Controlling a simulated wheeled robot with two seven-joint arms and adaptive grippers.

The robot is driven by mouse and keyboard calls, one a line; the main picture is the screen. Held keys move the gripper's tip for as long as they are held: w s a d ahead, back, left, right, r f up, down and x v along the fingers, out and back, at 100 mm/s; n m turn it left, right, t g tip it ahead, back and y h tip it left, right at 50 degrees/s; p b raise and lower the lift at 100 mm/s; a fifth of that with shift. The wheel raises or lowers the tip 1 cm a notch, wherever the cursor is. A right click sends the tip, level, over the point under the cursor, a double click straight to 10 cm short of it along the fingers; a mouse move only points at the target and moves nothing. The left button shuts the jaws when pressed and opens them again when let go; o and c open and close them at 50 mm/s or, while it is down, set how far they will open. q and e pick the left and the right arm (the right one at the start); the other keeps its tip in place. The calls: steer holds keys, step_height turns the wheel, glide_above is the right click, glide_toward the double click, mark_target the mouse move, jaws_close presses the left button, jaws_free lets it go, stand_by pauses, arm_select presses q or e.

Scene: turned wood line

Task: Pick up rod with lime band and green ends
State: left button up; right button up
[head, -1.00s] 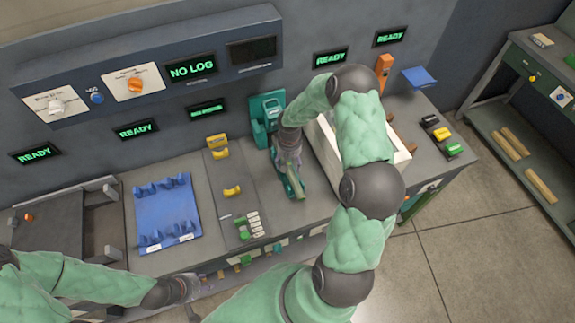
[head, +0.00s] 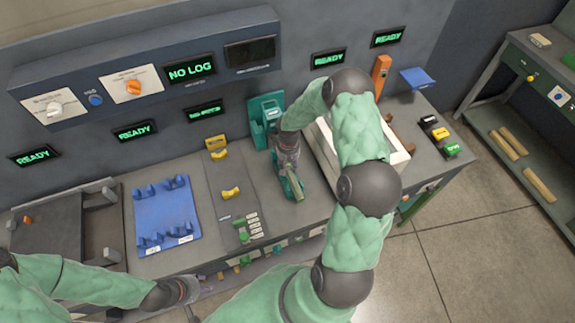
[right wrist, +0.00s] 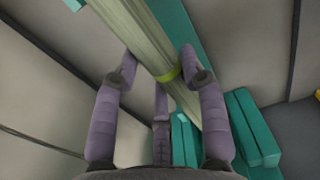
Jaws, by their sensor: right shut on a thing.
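The rod, pale wood with a lime band (right wrist: 168,75), runs diagonally through the right wrist view; its ends are not clear there. My right gripper (right wrist: 160,78) has its fingers closed on either side of the rod near the band. In the head view this gripper (head: 288,172) is low over the bench, with part of the rod (head: 295,194) showing below it. Teal holder pieces (right wrist: 185,140) lie behind and beside the rod. I cannot tell whether the rod still touches them. My left gripper (head: 188,288) is at the lower left, in front of the bench; its fingers are unclear.
A teal machine (head: 266,112) stands just behind my right gripper. A white-walled bin (head: 325,165) is close to its right, partly behind my arm. A blue rack (head: 165,215) and a grey panel with yellow pieces (head: 232,205) are to the left.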

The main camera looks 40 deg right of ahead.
mark_target(288, 164)
steer(key=shift+w+r, duration=0.1)
steer(key=shift+r, duration=0.35)
step_height(288, 164, up, 2)
steer(key=shift+r, duration=0.1)
steer(key=s+r, duration=0.1)
steer(key=r, duration=0.1)
steer(key=s+a+r, duration=0.2)
steer(key=s+r, duration=0.1)
steer(key=shift+s+a+r+b, duration=0.1)
steer(key=shift+a+r+b, duration=0.1)
steer(key=shift+r+b, duration=0.2)
steer(key=s+a+r, duration=0.4)
steer(key=s, duration=0.4)
steer(key=shift+a+b, duration=0.4)
steer(key=shift+b, duration=0.05)
